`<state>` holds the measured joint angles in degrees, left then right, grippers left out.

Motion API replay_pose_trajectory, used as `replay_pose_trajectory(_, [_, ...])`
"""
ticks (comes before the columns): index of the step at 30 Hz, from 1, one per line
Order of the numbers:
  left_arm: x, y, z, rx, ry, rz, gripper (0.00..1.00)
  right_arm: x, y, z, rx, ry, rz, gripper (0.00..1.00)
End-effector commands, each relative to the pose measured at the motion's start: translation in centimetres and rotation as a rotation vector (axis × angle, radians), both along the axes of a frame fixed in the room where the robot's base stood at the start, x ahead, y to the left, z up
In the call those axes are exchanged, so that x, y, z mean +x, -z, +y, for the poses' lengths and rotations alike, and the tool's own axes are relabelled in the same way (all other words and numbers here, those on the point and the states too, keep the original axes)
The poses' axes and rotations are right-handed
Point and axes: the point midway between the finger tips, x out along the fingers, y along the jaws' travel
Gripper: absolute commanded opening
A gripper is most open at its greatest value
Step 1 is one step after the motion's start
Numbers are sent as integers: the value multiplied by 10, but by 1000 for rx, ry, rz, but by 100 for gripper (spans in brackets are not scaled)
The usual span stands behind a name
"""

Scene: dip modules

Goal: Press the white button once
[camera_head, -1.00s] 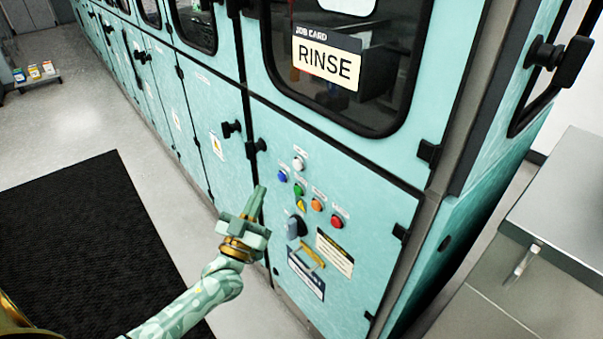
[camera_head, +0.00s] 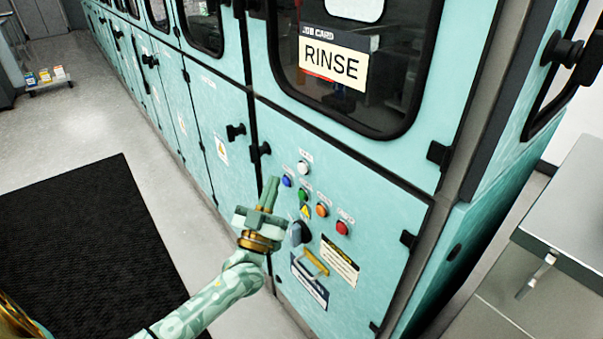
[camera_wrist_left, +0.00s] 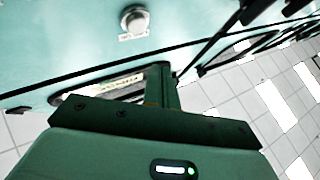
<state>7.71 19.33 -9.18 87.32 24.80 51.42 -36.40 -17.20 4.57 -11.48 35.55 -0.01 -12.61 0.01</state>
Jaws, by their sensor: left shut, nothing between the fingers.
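The white button (camera_head: 303,167) is the topmost button on the teal cabinet's lower panel. It also shows large in the left wrist view (camera_wrist_left: 134,20), above and left of the fingers, as a round pale knob over a small label. My left gripper (camera_head: 270,182) is shut and empty. Its fingertips lie left of and a little below the white button in the head view, close to the blue button (camera_head: 287,181). In the left wrist view the closed fingers (camera_wrist_left: 162,82) appear apart from the white button. My right gripper is not in view.
Below the white button are a green button (camera_head: 303,195), an orange button (camera_head: 321,210), a red button (camera_head: 342,227), a dark rotary knob (camera_head: 299,232) and a yellow handle (camera_head: 316,262). A black door latch (camera_head: 259,151) sticks out left of the buttons. A RINSE card (camera_head: 333,63) hangs above.

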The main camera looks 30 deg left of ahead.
Motion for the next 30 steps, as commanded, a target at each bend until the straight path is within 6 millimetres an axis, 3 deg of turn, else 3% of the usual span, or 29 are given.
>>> replay_pose_trajectory(3, [16,4,-7,-1,2,2,0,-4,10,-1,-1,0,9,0])
replay_pose_trajectory(10, [34,1,-14,0,0,1,0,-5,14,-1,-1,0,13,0])
replay_pose_trajectory(30, [39,0,-16,0,0,0,0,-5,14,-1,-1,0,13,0])
